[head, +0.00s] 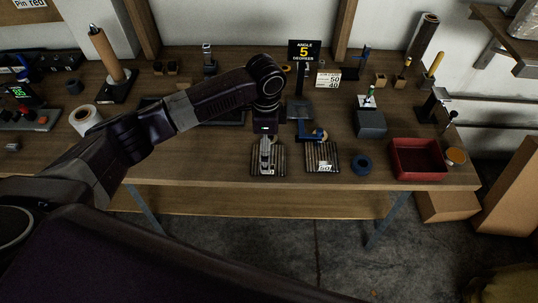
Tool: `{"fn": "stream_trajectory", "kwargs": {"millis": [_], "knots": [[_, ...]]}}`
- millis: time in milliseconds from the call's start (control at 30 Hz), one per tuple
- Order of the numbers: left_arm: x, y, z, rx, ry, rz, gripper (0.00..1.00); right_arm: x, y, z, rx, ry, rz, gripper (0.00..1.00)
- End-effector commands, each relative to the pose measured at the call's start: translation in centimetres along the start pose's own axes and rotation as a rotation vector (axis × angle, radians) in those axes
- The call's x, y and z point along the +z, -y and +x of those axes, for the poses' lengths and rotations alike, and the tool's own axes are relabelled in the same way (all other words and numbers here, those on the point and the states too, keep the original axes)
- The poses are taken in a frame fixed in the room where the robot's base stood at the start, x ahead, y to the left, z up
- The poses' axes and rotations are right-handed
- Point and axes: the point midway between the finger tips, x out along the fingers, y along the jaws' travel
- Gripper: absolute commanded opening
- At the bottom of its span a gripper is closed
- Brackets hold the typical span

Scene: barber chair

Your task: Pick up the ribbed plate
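A ribbed plate (280,161) with dark and light stripes lies near the front edge of the workbench. A second ribbed plate (313,151), with a white label on it, lies just to its right. My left gripper (265,165) points down over the left ribbed plate and covers its middle. Its fingers look narrow from here, and I cannot tell whether they are apart, or whether they touch the plate. My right gripper is not in view.
A blue ring (362,165) and a red bin (418,160) are to the right on the workbench (210,172). A blue-handled tool (312,134) stands behind the plates. A black "ANGLE 5 DEGREES" sign (304,51) is farther back. The bench front left of the plates is clear.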

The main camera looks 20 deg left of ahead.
Motion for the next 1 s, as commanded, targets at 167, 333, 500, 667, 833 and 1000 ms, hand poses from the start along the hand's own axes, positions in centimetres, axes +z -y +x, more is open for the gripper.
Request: {"fn": "stream_trajectory", "kwargs": {"millis": [167, 333, 500, 667, 833, 1000], "knots": [[-0.1, -0.1, 2.6, 0.003, 0.001, -0.001, 1.00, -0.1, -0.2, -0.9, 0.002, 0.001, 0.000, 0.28], [-0.1, -0.1, 3.6, -0.001, 0.000, 0.001, 1.00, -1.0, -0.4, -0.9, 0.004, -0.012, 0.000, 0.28], [-0.1, -0.1, 3.6, -0.001, 0.000, 0.001, 1.00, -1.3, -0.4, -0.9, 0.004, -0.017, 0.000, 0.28], [-0.1, -0.1, 3.6, -0.001, 0.000, 0.001, 0.82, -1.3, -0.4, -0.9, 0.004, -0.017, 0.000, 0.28], [-0.1, -0.1, 3.6, -0.001, 0.000, 0.000, 0.64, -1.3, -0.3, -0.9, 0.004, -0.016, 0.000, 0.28], [0.0, -0.1, 3.7, 0.000, 0.001, 0.000, 0.45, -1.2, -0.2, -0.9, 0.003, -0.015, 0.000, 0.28]]}}
